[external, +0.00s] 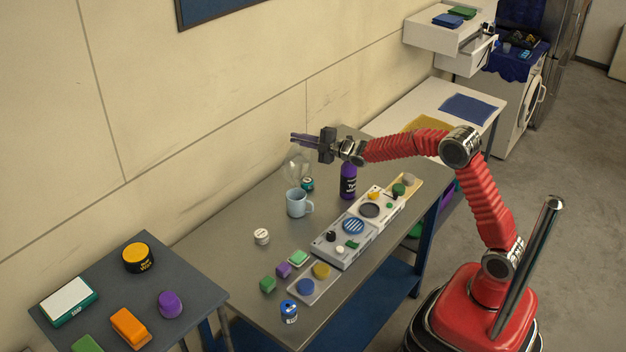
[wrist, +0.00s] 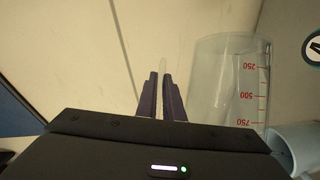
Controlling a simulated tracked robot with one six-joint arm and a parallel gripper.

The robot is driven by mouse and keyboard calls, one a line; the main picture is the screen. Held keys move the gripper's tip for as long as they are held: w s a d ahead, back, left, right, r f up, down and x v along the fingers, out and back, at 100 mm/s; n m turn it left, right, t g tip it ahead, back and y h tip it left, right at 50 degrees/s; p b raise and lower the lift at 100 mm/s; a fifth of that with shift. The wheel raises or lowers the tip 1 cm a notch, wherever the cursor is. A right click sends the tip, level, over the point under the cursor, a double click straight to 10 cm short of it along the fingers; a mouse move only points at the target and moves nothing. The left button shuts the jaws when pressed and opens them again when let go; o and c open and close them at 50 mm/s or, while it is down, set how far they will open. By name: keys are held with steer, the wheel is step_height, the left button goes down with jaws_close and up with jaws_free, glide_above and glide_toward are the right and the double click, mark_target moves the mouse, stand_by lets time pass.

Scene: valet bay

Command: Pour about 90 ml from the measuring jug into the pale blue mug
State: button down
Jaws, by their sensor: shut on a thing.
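The measuring jug (external: 297,168) is clear, with red marks that show in the wrist view (wrist: 230,90). My gripper (external: 300,139) is shut on it by its handle, with the purple fingers (wrist: 161,95) close together around a thin clear part. The jug is held above the bench, just above and behind the pale blue mug (external: 296,204). The mug stands upright with its handle to the right; part of it shows at the lower right of the wrist view (wrist: 296,148). I cannot make out the liquid level or any stream.
A small dark teal-labelled jar (external: 307,184) stands behind the mug, and a purple bottle (external: 348,182) to its right. A white-lidded jar (external: 262,237) stands at the front left. Several trays and blocks line the bench (external: 215,240) edge. The wall is close behind.

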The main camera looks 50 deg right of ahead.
steer(key=shift+a+r, duration=0.15)
steer(key=d, duration=0.1)
steer(key=w+d+f+m, duration=0.1)
steer(key=d, duration=0.1)
steer(key=shift+w+f, duration=0.25)
steer(key=shift+w, duration=0.15)
steer(key=shift+w+d+f+m+g, duration=0.25)
steer(key=shift+w+d+m+g, duration=0.2)
steer(key=shift+d+m, duration=0.35)
steer(key=shift+a+f, duration=0.1)
steer(key=shift+f, duration=0.1)
steer(key=shift+w+d+f+m+g, duration=0.25)
steer(key=shift+f+m, duration=0.1)
steer(key=shift+f, duration=0.1)
steer(key=shift+w+d+f+m+g, duration=0.1)
steer(key=shift+d+f+m, duration=0.15)
steer(key=shift+f+m, duration=0.15)
steer(key=shift+w+d+f, duration=0.1)
steer(key=shift+d, duration=0.05)
steer(key=shift+w+d+f+m+g+y, duration=0.4)
steer(key=shift+d+m, duration=0.1)
steer(key=shift+m, duration=0.25)
